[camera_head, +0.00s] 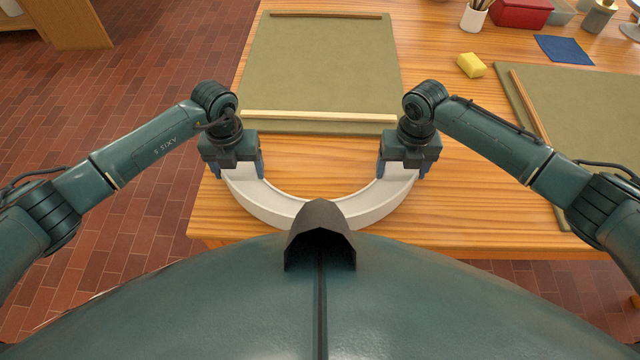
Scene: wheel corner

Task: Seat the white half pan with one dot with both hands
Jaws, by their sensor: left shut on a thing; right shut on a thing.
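The white half pan (262,204) is a thick curved half ring at the table's front edge, its opening facing away from me. My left gripper (243,172) is shut on its left end, and my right gripper (396,172) is shut on its right end. Part of its near curve is hidden behind a dark part of my own body. I cannot see a dot on it, and I cannot tell whether it touches the table.
Beyond the pan lies an olive board (318,70) with a wooden strip (318,117) along its near edge. A second board (590,120) lies at right. A yellow sponge (471,65), blue cloth (564,49), red box (521,13) and white cup (473,18) stand at the back right.

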